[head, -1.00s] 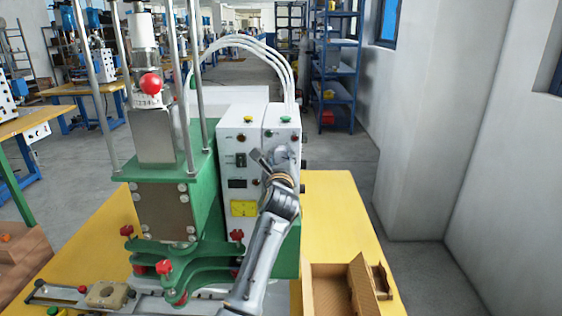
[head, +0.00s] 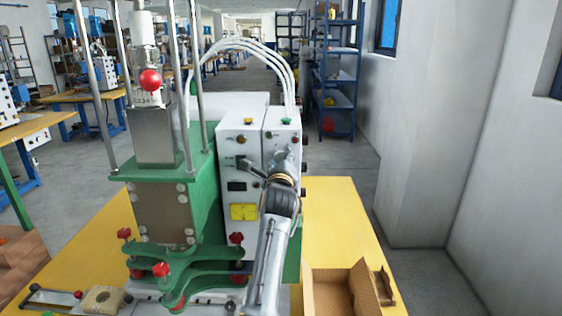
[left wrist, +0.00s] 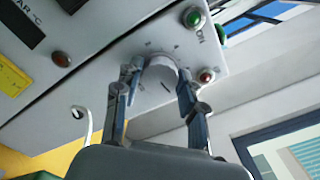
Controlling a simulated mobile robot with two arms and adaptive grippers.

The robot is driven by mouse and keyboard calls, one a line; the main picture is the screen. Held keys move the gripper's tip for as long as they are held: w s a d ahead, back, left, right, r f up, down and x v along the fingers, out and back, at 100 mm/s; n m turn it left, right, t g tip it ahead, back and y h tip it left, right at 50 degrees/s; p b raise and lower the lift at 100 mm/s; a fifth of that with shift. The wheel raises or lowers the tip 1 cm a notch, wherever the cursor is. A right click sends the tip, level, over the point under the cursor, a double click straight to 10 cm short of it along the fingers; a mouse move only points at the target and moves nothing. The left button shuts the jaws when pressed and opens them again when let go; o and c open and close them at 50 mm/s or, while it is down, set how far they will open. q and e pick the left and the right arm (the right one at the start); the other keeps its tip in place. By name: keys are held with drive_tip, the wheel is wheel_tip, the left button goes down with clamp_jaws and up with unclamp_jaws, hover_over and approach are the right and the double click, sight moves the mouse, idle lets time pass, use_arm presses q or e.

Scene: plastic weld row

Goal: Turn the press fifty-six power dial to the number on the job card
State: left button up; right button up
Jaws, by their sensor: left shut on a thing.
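The power dial (left wrist: 157,82) is a pale round knob with a ring of small marks on the white control box (head: 228,155). My left gripper (left wrist: 158,78) has its two fingers on opposite sides of the dial, shut on it. In the head view my left gripper (head: 266,164) is at the right front face of the box and hides most of the dial. The numbers around the dial are too small to read. A yellow label (head: 243,211) is on the box face, its text unreadable here. My right gripper is not in view.
A green press (head: 178,210) with metal posts and red knobs stands left of the box. Green (left wrist: 192,17) and red (left wrist: 206,76) buttons are close to my fingers. An open cardboard box (head: 331,290) lies on the yellow table (head: 335,215) at right.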

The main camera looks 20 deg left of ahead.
use_arm(q)
drive_tip(key=o, duration=1.1)
wheel_tip(320, 180, up, 10)
drive_tip(key=shift+f, duration=0.1)
